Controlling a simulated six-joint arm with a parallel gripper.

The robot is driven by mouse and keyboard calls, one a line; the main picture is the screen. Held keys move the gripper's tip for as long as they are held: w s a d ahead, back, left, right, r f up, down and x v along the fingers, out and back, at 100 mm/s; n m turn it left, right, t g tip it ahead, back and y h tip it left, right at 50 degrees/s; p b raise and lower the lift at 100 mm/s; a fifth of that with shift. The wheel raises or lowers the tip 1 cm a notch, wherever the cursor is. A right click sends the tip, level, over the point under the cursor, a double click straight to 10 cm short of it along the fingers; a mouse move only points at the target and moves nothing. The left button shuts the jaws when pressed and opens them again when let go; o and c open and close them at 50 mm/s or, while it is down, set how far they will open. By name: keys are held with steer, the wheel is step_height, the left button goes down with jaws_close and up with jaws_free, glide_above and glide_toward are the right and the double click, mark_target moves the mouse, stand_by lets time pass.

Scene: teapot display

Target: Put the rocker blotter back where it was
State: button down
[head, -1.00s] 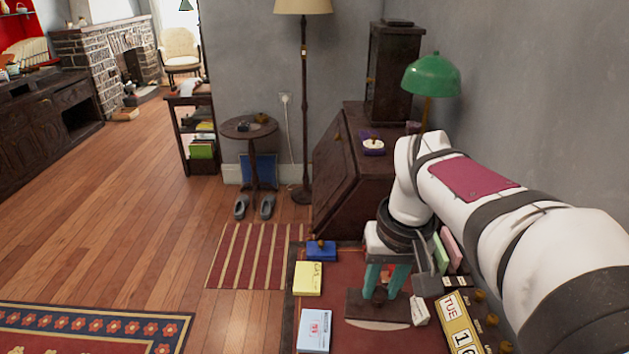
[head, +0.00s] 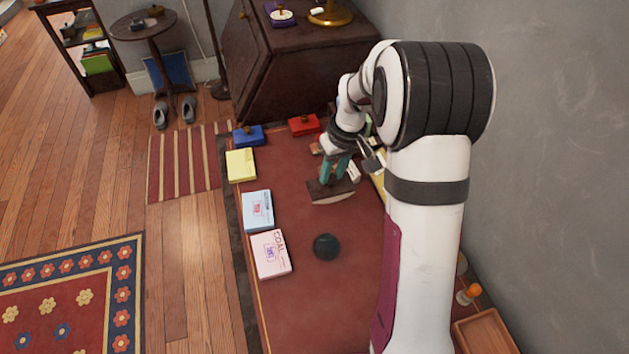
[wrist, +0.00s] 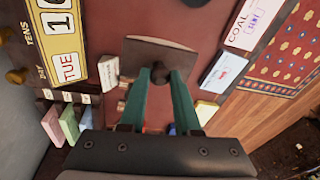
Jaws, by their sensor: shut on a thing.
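The rocker blotter (head: 332,192) is a dark brown wooden block with a pale curved underside and a knob on top. My gripper (head: 335,171), with teal fingers, is shut on its knob over the red desk top (head: 300,215). In the wrist view the blotter (wrist: 150,53) lies just beyond the fingertips of my gripper (wrist: 162,74), knob between them. I cannot tell whether its underside touches the desk top.
A blue box (head: 248,136), yellow pad (head: 241,165), light blue box (head: 258,211) and pink COAL box (head: 270,254) line the left edge. A red box (head: 304,125) stands behind. A dark round object (head: 326,246) is in front. A calendar (wrist: 62,38) shows in the wrist view.

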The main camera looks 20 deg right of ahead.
mark_target(318, 181)
steer(key=w+a+f, duration=0.2)
steer(key=shift+a, duration=0.3)
step_height(318, 181, down, 4)
steer(key=shift+w+a+f, duration=0.1)
steer(key=shift+a, duration=0.05)
steer(key=shift+f, duration=0.1)
steer(key=c, duration=0.6)
jaws_free()
